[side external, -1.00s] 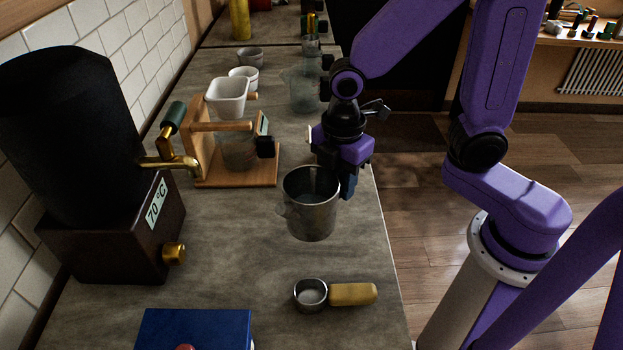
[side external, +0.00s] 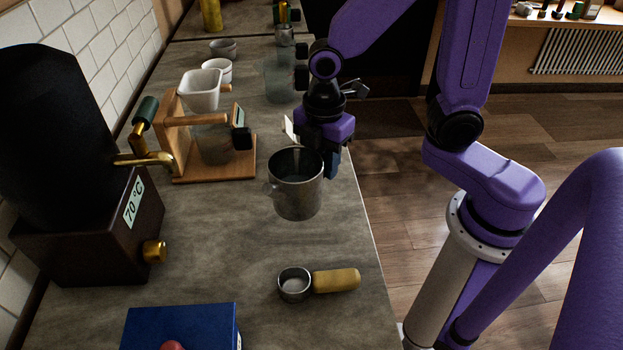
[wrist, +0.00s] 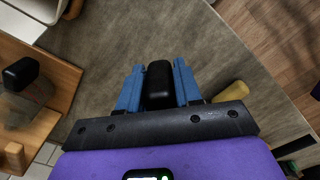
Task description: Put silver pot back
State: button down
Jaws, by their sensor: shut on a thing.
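The silver pot (side external: 297,195) is a metal jug-like pot, upright over the right part of the counter, with its open mouth up. My gripper (side external: 333,165) is at its right far side and shut on its handle. In the wrist view my gripper's blue fingers (wrist: 158,88) close on a black handle (wrist: 158,80); the pot's body does not show there. I cannot tell whether the pot's base touches the counter.
A wooden stand (side external: 215,165) with a white dripper (side external: 200,90) is left of the pot. A black dispenser (side external: 70,140) with a brass tap is further left. A scoop (side external: 335,280) and a blue box (side external: 180,322) are in front. Bare counter lies between them.

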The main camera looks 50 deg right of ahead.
jog(key=w+d, duration=0.5)
jog(key=d, duration=0.1)
jog(key=shift+w+d, duration=0.25)
jog(key=shift+w, duration=0.05)
jog(key=shift+f, duration=2.95)
jog(key=shift+f, duration=0.55)
jog(key=c, duration=0.7)
grip_release()
notch_tip(320, 180, up, 17)
jog(key=shift+r, duration=0.2)
